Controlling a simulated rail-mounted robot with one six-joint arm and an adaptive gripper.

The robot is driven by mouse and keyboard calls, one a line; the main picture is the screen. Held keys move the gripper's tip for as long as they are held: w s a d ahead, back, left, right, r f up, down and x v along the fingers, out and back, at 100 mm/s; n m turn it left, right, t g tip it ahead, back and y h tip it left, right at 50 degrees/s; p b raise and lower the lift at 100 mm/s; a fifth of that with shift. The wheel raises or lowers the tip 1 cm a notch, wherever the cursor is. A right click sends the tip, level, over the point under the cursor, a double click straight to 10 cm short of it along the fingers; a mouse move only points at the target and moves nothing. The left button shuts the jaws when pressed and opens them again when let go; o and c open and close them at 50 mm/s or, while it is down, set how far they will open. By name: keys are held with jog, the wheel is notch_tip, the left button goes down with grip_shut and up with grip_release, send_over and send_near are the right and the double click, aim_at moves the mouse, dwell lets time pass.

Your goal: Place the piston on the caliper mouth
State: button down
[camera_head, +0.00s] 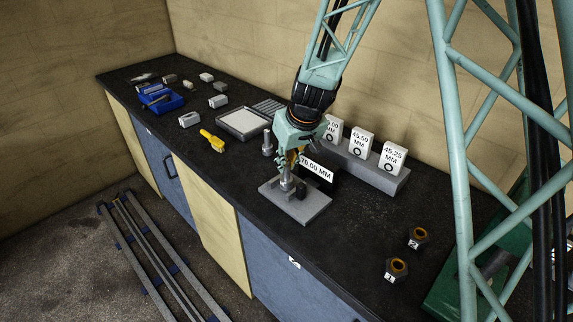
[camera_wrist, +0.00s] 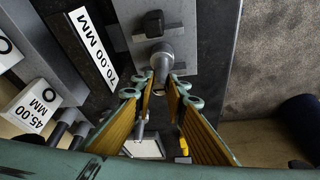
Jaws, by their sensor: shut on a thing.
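My gripper (camera_head: 287,166) points down over a grey fixture plate (camera_head: 304,210) on the bench. It is shut on a grey metal cylinder (camera_head: 286,183), likely the piston, which stands over the plate beside a small black block (camera_head: 302,189). In the wrist view the fingertips (camera_wrist: 161,86) close around the cylinder (camera_wrist: 163,54). The black block (camera_wrist: 153,23) is just beyond it on the plate (camera_wrist: 179,14). A "70.00 MM" label (camera_head: 317,169) stands behind the plate. I take this fixture as the caliper; whether the cylinder touches the plate is unclear.
Another grey cylinder (camera_head: 267,142) stands left of the gripper. A grey rail (camera_head: 385,178) with several labelled blocks lies behind. Two hex-like parts with orange rings, marked 1 (camera_head: 397,269) and 2 (camera_head: 418,237), sit at right. A tray (camera_head: 243,122) and yellow tool (camera_head: 211,140) lie left.

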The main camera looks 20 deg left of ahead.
jog(key=shift+f, duration=0.15)
dwell(0.3)
jog(key=c, duration=2.6)
grip_release()
jog(key=shift+o, duration=0.2)
jog(key=shift+d+r, duration=0.1)
jog(key=shift+r, duration=0.45)
jog(key=v, duration=1.1)
jog(key=shift+s+p, duration=0.15)
jog(key=shift+p, duration=0.15)
jog(key=shift+d, duration=0.15)
